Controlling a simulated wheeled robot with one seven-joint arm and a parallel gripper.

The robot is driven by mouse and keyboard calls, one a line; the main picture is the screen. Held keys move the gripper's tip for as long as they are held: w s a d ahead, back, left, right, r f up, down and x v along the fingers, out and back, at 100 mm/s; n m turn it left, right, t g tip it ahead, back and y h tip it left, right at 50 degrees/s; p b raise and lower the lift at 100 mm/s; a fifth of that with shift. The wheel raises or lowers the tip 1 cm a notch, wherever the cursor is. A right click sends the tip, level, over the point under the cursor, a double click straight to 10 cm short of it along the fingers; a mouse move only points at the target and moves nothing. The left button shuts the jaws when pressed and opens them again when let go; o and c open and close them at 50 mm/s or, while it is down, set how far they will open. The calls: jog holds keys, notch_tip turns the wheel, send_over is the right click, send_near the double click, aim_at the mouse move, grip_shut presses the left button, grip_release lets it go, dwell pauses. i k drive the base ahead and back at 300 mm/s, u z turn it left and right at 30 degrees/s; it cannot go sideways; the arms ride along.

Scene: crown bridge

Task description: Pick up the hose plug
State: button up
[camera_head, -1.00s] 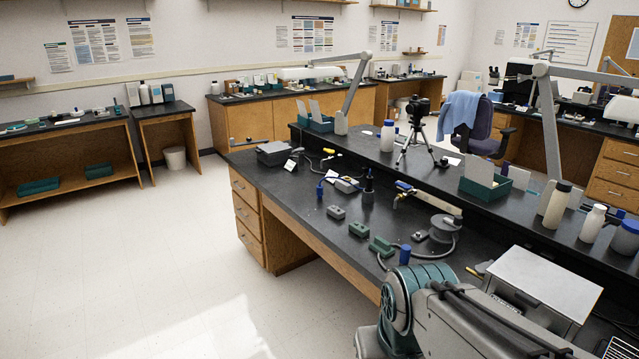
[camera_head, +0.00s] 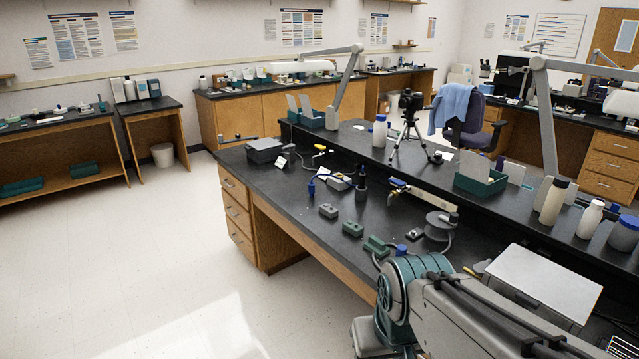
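I cannot tell for sure which item is the hose plug. A dark hose (camera_head: 443,249) curves on the black bench (camera_head: 290,190) beside a grey round device (camera_head: 438,226). A small blue cylindrical piece (camera_head: 401,249) stands near the hose, partly hidden behind my arm. A valve with a blue and yellow handle (camera_head: 399,185) sits farther back, and a small blue item (camera_head: 311,188) stands to the left. My arm fills the lower right and my gripper is not in view.
Grey-green blocks (camera_head: 352,229) lie along the bench's front edge. A raised shelf behind carries a tripod camera (camera_head: 410,103), a green bin (camera_head: 481,183) and bottles (camera_head: 553,201). A grey flat-topped box (camera_head: 540,281) stands at right. Floor (camera_head: 140,270) to the left is clear.

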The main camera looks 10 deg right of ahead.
aim_at(312, 192)
jog(key=k, duration=0.25)
jog(key=u, duration=0.95)
jog(key=i, duration=3.2)
jog(key=z, duration=1.2)
jog(key=i, duration=0.85)
jog(key=z, duration=1)
jog(key=i, duration=0.25)
jog(key=z, duration=0.2)
